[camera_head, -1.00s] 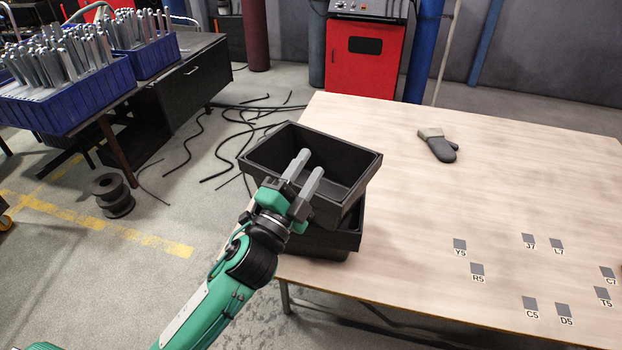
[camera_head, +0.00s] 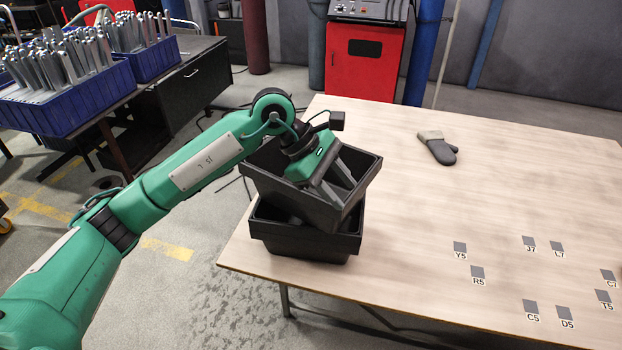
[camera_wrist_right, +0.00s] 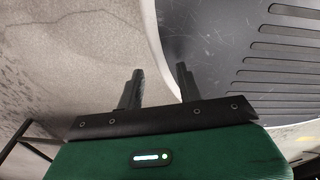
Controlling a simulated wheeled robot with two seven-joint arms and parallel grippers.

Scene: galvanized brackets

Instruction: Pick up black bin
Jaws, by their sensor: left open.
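Two black bins are stacked at the left edge of the wooden table in the head view. The upper bin (camera_head: 280,196) sits tilted and askew on the lower bin (camera_head: 305,243). My left gripper (camera_head: 346,192) is over the upper bin with its two fingers apart, pointing down and to the right into the bin's opening. Whether the fingers touch a wall I cannot tell. My arm hides the upper bin's far left part. My right gripper (camera_wrist_right: 160,70) shows in the right wrist view with its fingers apart and nothing between them.
The wooden table (camera_head: 480,190) has a grey mitt (camera_head: 437,147) at the back and several small labelled grey squares at the right. Its middle is clear. Blue crates (camera_head: 75,97) of metal parts stand on a side table at the left. Dark cables lie on the floor.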

